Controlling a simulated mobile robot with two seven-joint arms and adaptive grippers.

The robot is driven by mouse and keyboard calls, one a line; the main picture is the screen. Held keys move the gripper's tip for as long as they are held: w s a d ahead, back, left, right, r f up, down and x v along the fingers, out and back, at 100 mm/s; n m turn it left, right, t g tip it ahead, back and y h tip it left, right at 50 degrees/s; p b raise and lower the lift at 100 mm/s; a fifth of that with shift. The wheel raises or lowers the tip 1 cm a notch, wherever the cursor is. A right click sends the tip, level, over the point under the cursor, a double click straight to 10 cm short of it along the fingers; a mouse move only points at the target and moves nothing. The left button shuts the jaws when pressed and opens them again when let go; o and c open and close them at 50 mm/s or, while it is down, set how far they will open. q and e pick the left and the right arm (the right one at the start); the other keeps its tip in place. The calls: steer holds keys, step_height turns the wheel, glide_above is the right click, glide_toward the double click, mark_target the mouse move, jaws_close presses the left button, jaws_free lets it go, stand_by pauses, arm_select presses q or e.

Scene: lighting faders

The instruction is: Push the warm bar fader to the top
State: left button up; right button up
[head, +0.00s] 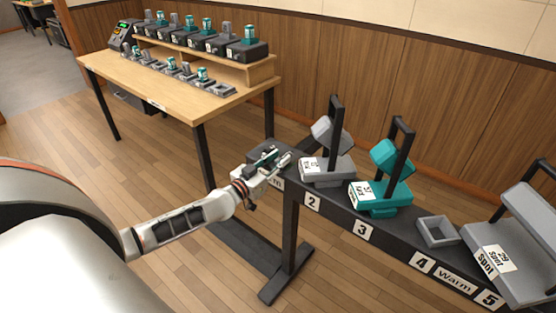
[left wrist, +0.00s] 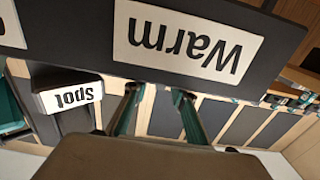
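The bar (head: 335,213) is a long dark beam on a black stand, with number labels and a "Warm" label (head: 454,280) at its right part. In the left wrist view a "Warm" label (left wrist: 187,40) appears large and upside down on the bar. I cannot make out the warm bar fader in either view. My left gripper (head: 280,163) is at the left end of the bar, partly covering the label there. In the left wrist view its two fingers (left wrist: 157,112) are apart with nothing seen between them. My right gripper is not in view.
A grey lamp (head: 328,168), a teal lamp (head: 381,196), an empty grey holder (head: 437,232) and a large grey lamp (head: 505,262) sit along the bar. Behind stands a wooden table (head: 165,85) with several lamps and a small console (head: 124,37). Floor between is open.

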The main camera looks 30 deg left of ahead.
mark_target(285, 154)
arm_select(q)
jaws_close()
steer(key=shift+w+d, duration=0.15)
steer(key=shift+w, duration=1.65)
jaws_free()
